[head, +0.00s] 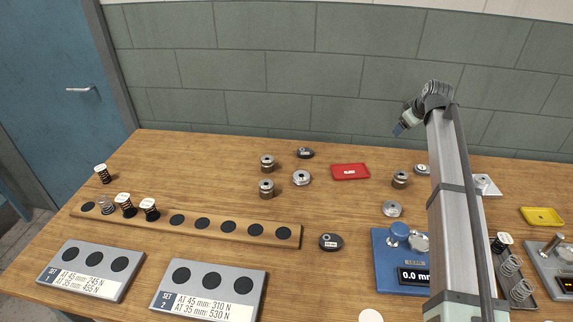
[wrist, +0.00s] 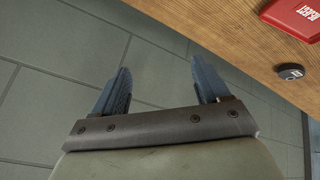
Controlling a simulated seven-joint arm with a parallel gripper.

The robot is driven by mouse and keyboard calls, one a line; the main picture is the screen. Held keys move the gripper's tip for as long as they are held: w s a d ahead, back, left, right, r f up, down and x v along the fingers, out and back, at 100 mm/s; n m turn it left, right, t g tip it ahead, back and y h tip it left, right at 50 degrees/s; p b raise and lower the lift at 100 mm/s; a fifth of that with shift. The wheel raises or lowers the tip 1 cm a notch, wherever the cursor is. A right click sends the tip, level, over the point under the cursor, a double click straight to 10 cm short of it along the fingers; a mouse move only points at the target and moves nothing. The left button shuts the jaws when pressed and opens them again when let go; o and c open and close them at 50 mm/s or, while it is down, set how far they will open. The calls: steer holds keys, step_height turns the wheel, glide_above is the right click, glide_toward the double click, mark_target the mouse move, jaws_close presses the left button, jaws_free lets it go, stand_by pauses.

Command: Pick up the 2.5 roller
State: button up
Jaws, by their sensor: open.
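Several grey metal roller-like pieces stand on the wooden table in the head view. Two grooved ones are left of centre, one farther back (head: 267,163) and one nearer (head: 266,188), with a flat ring-like one (head: 301,177) beside them. Another grooved piece (head: 400,179) and a flat one (head: 392,208) are right of the red tray. No size marking is readable, so I cannot tell which is the 2.5 roller. My gripper (head: 398,130) is raised behind the table, well clear of the pieces. In the wrist view my gripper (wrist: 160,72) is open and empty, its blue fingers apart.
A red tray (head: 350,171) lies between the metal pieces. Dark labelled discs lie behind (head: 305,152) and in front (head: 331,241). A wooden rack (head: 250,233) with springs is at left; a blue gauge device (head: 386,266) is right. My arm hides some of the right side.

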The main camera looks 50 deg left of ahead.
steer(key=s+a+n+g, duration=0.2)
steer(key=s+a, duration=0.5)
steer(key=s, duration=0.2)
steer(key=s+a+n+g, duration=0.1)
steer(key=s+a+g, duration=0.1)
steer(key=s+a, duration=0.6)
steer(key=n+g+h, duration=0.2)
steer(key=n, duration=0.1)
glide_toward(267, 161)
steer(key=f, duration=0.2)
steer(key=a+f, duration=0.1)
steer(key=f, duration=0.1)
steer(key=a+f, duration=0.1)
steer(key=f, duration=0.1)
steer(key=shift+w+a, duration=0.15)
steer(key=shift+w, duration=0.15)
steer(key=shift+s+x, duration=0.2)
steer(key=shift+x, duration=1.05)
steer(key=shift+s+x, duration=0.2)
steer(key=shift+x, duration=1.1)
steer(key=shift+r, duration=0.1)
steer(key=shift+c, duration=0.4)
steer(key=shift+a, duration=0.1)
steer(key=c, duration=1.3)
